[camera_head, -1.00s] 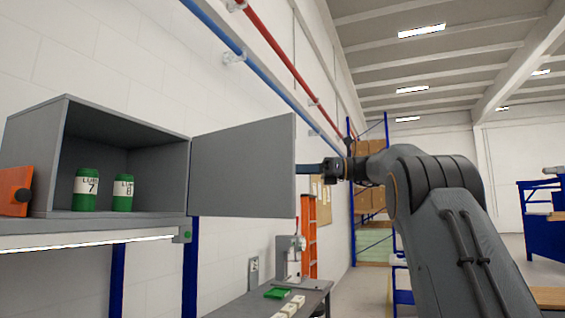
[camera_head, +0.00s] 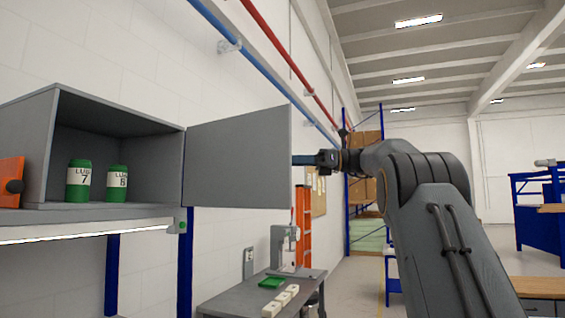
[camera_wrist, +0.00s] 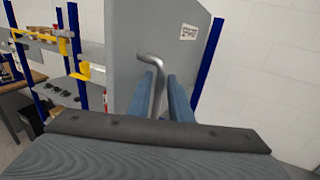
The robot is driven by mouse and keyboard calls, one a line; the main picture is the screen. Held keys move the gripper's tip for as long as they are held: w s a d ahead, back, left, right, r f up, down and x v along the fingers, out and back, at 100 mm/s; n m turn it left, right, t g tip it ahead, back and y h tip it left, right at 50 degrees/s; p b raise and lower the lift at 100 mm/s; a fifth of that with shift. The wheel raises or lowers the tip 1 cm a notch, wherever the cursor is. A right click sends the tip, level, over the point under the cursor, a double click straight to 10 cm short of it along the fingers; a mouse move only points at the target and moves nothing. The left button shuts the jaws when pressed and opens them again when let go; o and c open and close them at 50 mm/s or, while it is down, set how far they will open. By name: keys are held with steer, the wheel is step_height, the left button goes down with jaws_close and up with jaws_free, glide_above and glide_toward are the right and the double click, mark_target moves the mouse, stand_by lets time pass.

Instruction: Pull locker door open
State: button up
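The grey locker door (camera_head: 238,158) stands swung wide open to the right of the grey locker (camera_head: 118,113), hinged at the locker's right side. In the wrist view the door's panel (camera_wrist: 150,35) carries a bent grey metal handle (camera_wrist: 152,62) and a small white label. My gripper (camera_wrist: 161,92) has its two blue fingers on either side of the handle. Whether both fingers press on it is not clear. In the head view my gripper (camera_head: 304,160) is at the door's free edge, and the handle is hidden behind the panel.
Two green-and-white cans (camera_head: 78,181) stand in the locker. An orange panel (camera_head: 10,182) is at its left. Below the door is a bench (camera_head: 225,300) with a small press (camera_head: 283,248) and a green tray (camera_head: 271,282). An orange ladder (camera_head: 303,222) stands behind.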

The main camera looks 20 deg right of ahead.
steer(key=b+v, duration=0.1)
steer(key=v, duration=0.6)
steer(key=shift+s+d+b, duration=0.15)
steer(key=shift+d+b, duration=0.25)
